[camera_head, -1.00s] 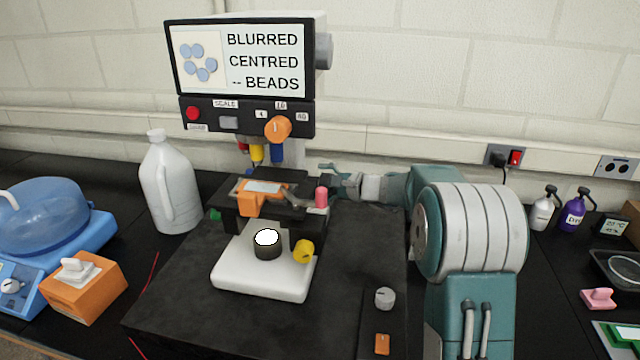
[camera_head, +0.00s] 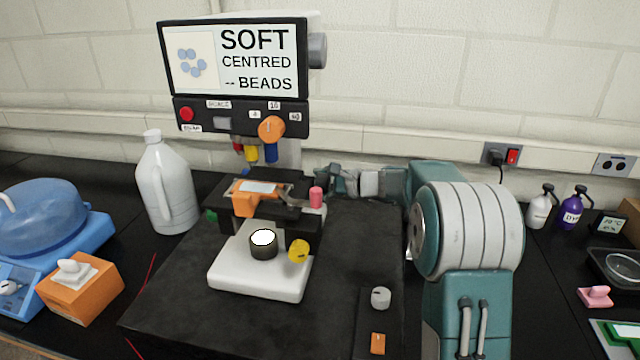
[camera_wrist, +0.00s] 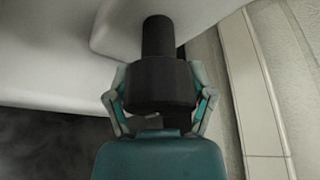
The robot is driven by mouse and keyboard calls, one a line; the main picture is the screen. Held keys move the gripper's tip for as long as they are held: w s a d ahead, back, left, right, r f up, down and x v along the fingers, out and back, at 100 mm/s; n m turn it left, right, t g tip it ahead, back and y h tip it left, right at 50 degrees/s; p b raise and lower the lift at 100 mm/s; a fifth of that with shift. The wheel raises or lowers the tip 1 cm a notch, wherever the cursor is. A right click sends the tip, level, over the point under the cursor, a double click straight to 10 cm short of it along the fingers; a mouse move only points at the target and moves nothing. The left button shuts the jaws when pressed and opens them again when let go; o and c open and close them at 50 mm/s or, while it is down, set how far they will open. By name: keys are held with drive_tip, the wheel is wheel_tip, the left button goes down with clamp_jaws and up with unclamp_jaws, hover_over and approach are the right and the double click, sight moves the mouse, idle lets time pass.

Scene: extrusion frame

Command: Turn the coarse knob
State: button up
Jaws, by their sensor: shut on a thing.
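My gripper (camera_wrist: 157,90) is shut on a dark coarse knob (camera_wrist: 158,84) in the wrist view. Its teal and grey fingers sit on both sides of the knob's wide part. In the head view my gripper (camera_head: 326,174) is behind and right of the microscope stage, and the knob is hidden there. The microscope screen (camera_head: 235,60) reads "SOFT CENTRED -- BEADS" and shows several blue beads.
The stage carries an orange slide holder (camera_head: 244,203) and a pink-topped knob (camera_head: 316,197). A white base (camera_head: 230,280) with a lit lamp and yellow knob stands in front. A white jug (camera_head: 168,185) is at left. Two pump bottles (camera_head: 573,212) stand at right.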

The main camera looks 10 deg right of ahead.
drive_tip(key=shift+a+r, duration=0.1)
drive_tip(key=shift+a, duration=0.15)
drive_tip(key=o, duration=1.1)
drive_tip(key=shift+a, duration=0.2)
drive_tip(key=shift+s+d, duration=0.15)
drive_tip(key=shift+d, duration=0.45)
drive_tip(key=v, duration=1.1)
drive_tip(key=shift+a+r, duration=0.1)
drive_tip(key=shift+a, duration=0.05)
